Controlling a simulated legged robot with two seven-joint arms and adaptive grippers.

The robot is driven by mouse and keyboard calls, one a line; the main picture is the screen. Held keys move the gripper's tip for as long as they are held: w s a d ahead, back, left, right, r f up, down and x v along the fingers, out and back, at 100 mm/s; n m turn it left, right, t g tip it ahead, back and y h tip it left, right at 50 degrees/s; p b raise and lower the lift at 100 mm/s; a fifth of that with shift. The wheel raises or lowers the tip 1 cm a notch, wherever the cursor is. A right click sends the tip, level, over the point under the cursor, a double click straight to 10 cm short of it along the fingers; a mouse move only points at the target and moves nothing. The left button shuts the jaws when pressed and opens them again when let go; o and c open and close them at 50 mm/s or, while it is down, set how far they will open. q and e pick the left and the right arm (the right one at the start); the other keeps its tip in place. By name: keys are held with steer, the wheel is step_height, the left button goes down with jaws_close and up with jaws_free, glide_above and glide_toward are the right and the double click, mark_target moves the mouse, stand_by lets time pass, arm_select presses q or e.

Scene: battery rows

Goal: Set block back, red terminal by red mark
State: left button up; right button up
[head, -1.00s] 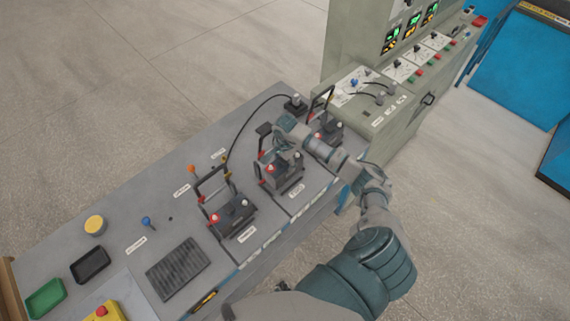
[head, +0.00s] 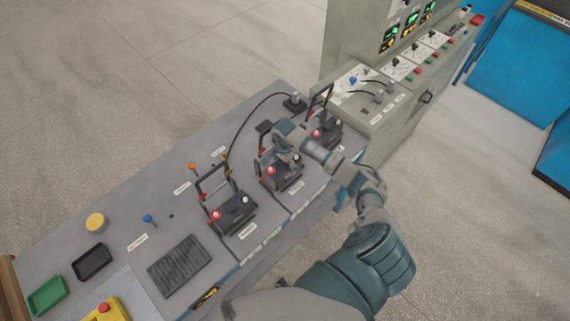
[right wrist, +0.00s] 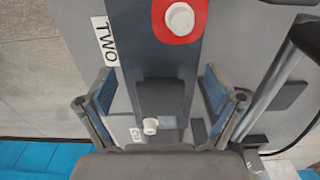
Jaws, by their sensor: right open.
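The middle block (head: 284,178) is dark grey and sits in its bay on the bench by the TWO label. Its red terminal (head: 270,170) is at the left end and a pale terminal (head: 296,158) at the right end. In the right wrist view the red terminal (right wrist: 180,20) is at the top and the pale terminal (right wrist: 150,126) lower down. My right gripper (right wrist: 158,88) is open, its fingers on either side of the block's pale-terminal end; contact is unclear. A small red mark (head: 262,153) shows beside the bay's frame. My left gripper is out of view.
Similar blocks stand at the left (head: 232,212) and right (head: 326,135), beside upright handles. A black cable (head: 237,130) curves behind the middle bay. A grey-green control cabinet (head: 400,125) rises at the right. Trays and a yellow button box (head: 108,310) lie front left.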

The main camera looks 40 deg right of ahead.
steer(key=shift+r, duration=0.45)
step_height(320, 180, up, 10)
steer(key=shift+d+r+b, duration=0.15)
steer(key=shift+r+b, duration=0.05)
steer(key=shift+b, duration=0.7)
steer(key=shift+r, duration=0.35)
steer(key=shift+o, duration=0.8)
